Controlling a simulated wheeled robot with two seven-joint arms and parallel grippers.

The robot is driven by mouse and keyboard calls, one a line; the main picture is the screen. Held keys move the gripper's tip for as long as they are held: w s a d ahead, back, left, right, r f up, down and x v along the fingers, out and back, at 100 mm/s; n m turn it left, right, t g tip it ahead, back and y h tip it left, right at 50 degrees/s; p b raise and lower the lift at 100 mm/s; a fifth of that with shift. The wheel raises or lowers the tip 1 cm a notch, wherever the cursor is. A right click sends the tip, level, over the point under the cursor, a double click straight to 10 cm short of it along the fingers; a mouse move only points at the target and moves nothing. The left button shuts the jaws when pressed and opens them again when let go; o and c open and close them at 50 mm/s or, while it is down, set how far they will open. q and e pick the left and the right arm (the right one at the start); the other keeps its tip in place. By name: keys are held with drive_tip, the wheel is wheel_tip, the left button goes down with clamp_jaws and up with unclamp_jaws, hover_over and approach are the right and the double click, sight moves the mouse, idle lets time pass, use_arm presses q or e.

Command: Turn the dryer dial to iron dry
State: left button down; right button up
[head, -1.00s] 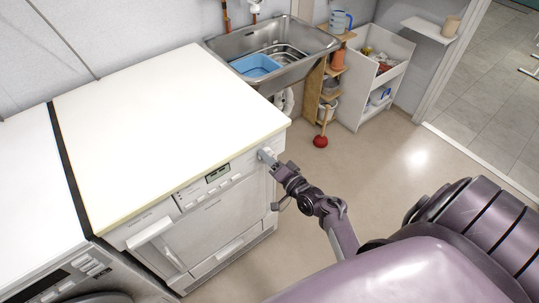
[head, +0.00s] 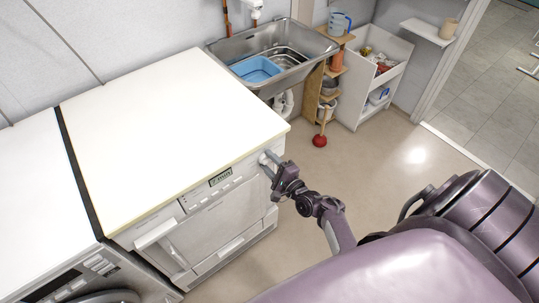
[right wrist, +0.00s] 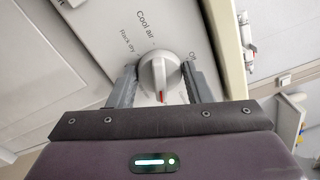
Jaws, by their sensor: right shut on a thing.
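The white dryer (head: 218,226) stands under the white worktop, with its control panel along the top of its front. In the right wrist view the round white dial (right wrist: 158,72) has a raised grip and a red mark at its lower side. The labels "Rack dry", "Cool air" and "Off" show around it; I cannot see an "iron dry" label. My right gripper (right wrist: 158,78) is shut on the dial, one finger on each side. In the head view the right gripper (head: 270,163) is at the panel's right end and largely hides the dial. My left gripper is out of view.
A washing machine (head: 75,285) stands left of the dryer. A steel sink (head: 225,52) with a blue tub (head: 256,69) is behind the worktop (head: 165,120). A plunger (head: 319,141) stands by the wooden shelf. The floor right of the dryer is clear.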

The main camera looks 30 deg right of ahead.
drive_tip(key=shift+m, duration=0.8)
drive_tip(key=o, duration=1)
drive_tip(key=s, duration=0.7)
drive_tip(key=shift+s+d, duration=0.25)
drive_tip(key=shift+s, duration=0.15)
